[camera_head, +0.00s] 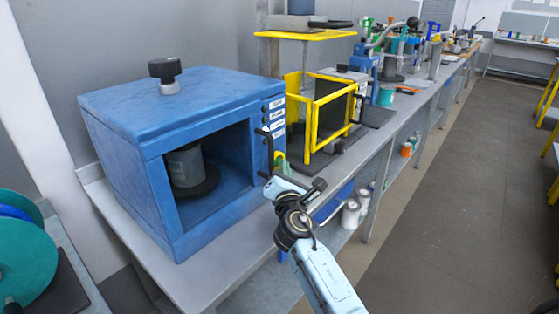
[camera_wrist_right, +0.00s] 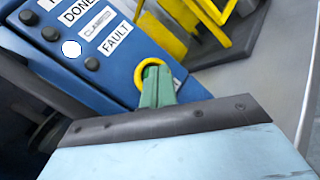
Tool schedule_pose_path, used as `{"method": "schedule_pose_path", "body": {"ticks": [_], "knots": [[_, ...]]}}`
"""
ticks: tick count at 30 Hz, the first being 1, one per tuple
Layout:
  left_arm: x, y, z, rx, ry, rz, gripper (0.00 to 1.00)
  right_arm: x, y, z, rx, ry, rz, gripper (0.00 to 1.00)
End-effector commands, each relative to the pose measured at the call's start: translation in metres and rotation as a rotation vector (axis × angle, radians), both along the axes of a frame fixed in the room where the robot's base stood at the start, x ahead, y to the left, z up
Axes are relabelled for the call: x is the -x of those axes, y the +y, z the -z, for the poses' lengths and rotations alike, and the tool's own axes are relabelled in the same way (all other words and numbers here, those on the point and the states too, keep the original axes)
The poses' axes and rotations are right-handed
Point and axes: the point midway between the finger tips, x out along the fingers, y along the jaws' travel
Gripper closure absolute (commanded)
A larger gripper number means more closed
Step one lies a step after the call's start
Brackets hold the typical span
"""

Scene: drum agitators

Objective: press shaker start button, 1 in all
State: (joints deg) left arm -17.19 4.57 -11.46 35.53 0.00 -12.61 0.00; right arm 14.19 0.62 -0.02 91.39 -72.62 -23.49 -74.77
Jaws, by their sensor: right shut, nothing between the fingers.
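The blue shaker (camera_head: 150,118) stands on the bench with a dark front opening and a grey vessel (camera_head: 186,165) inside. Its right front panel carries labels and round lamps (camera_head: 277,116). Below FAULT is a yellow ring (camera_wrist_right: 180,74) on the panel. My right gripper (camera_wrist_right: 155,72) is shut and empty, its green fingertips in front of the ring and partly covering it. I cannot tell whether they touch. The button face is hidden. My left gripper is out of view.
A yellow-framed machine (camera_head: 325,115) stands on the bench just right of the shaker. Several tools crowd the bench farther back. White containers (camera_head: 352,213) sit on the shelf below. A teal reel (camera_head: 22,255) is at the lower left.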

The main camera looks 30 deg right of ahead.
Motion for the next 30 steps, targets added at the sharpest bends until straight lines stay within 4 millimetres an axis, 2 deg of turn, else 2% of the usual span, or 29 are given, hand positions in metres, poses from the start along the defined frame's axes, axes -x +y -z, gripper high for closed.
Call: {"method": "schedule_pose_path", "body": {"ticks": [1, 11, 24, 30], "knots": [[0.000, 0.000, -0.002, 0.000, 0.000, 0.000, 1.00, -0.003, 0.003, -0.008, 0.004, -0.010, -0.008, 1.00], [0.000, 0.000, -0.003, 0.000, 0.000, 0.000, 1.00, 0.000, -0.002, -0.008, 0.003, -0.012, -0.003, 1.00], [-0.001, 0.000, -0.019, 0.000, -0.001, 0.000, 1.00, 0.040, -0.020, -0.007, 0.002, -0.011, 0.004, 1.00], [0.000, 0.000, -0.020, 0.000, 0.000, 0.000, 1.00, 0.047, -0.022, -0.006, 0.000, -0.011, 0.003, 1.00]]}}
